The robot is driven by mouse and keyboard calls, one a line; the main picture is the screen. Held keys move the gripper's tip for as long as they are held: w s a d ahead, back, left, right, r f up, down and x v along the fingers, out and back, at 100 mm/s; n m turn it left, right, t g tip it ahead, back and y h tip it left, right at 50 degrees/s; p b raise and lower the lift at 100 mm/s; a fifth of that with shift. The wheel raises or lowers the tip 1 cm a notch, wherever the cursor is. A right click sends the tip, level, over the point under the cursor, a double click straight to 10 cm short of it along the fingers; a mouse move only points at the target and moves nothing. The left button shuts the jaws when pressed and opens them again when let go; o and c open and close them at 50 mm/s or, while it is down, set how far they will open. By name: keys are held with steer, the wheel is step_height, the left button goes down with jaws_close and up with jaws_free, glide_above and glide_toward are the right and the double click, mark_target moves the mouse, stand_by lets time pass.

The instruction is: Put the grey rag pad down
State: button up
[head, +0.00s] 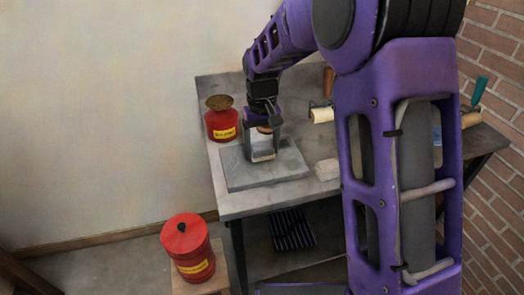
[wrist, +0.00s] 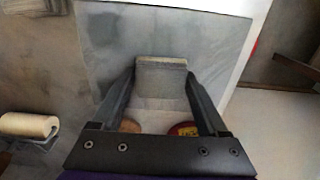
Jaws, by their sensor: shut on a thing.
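My gripper (head: 262,155) is low over the flat grey slab (head: 240,178) on the table in the head view. In the wrist view my gripper (wrist: 160,80) is shut on the grey rag pad (wrist: 161,76), a small block pinched between the two fingertips. The slab (wrist: 105,40) lies behind and under the pad there. I cannot tell whether the pad touches the slab. In the head view the fingers mostly hide the pad.
A red can with a brown top (head: 222,122) stands left of the slab. A whitish folded cloth (head: 327,169) lies to its right, a cream roller (head: 322,115) behind that. A red lidded bin (head: 188,250) stands lower, in front of the table. The wall is close at left.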

mark_target(262, 145)
steer(key=shift+f, duration=0.45)
steer(key=shift+f, duration=0.2)
steer(key=o, duration=1.2)
steer(key=shift+r, duration=0.1)
step_height(262, 145, up, 12)
steer(key=p, duration=0.2)
steer(key=shift+r, duration=0.15)
